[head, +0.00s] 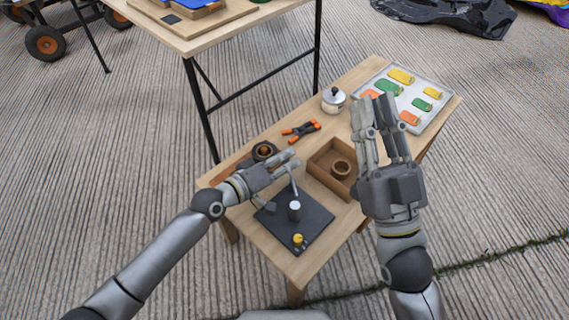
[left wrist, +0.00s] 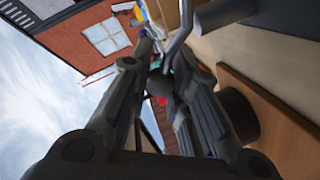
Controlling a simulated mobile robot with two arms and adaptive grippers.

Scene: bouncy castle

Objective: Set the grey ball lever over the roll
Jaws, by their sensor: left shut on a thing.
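A thin grey lever (head: 293,181) rises from a grey cylinder with a pale top (head: 295,211) on a black plate (head: 318,217). My left gripper (head: 294,159) is shut on the lever's upper end. Its fingers hide the ball in the head view. In the left wrist view a bent grey rod (left wrist: 178,36) runs by the fingertips. A dark roll with a brown middle (head: 264,151) lies on the table just behind my left gripper. My right gripper (head: 377,103) is open and empty, raised over the table's right side.
A yellow knob (head: 299,239) stands on the plate's near part. A wooden box (head: 318,173) holding a brown ring (head: 341,168) is to the right. An orange-and-black clamp (head: 301,130), a metal pot (head: 333,100) and a tray (head: 437,83) of coloured pieces stand further back.

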